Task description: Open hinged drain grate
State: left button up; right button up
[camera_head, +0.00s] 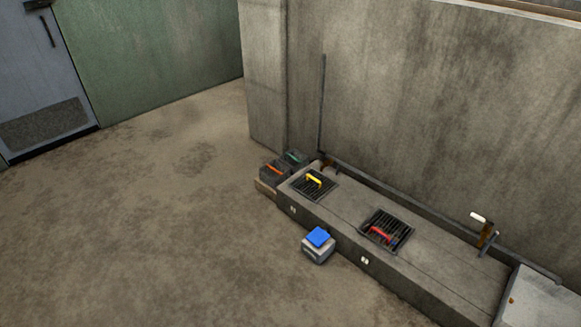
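Two dark drain grates are set in the top of a long, low concrete bench along the wall. The left grate (299,188) bears a yellow handle (314,179). The right grate (394,226) has a red handle (381,236) on it and looks closed. Both grates lie flat with the bench top, as far as I can tell at this size. Neither of my grippers shows in the head view.
A grey box with a blue top (318,237) stands on the floor before the bench (346,207). Dark boxes (275,172) sit at its left end. A pipe and a white-handled lever (478,217) run along the wall. The floor at left is clear.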

aim_at(372, 229)
jog(key=i+l+z, duration=0.15)
jog(key=z, duration=0.2)
jog(key=i+l+z, duration=0.15)
jog(key=z, duration=0.25)
jog(key=i+l+z, duration=0.15)
jog(key=z, duration=0.2)
jog(key=i, duration=0.05)
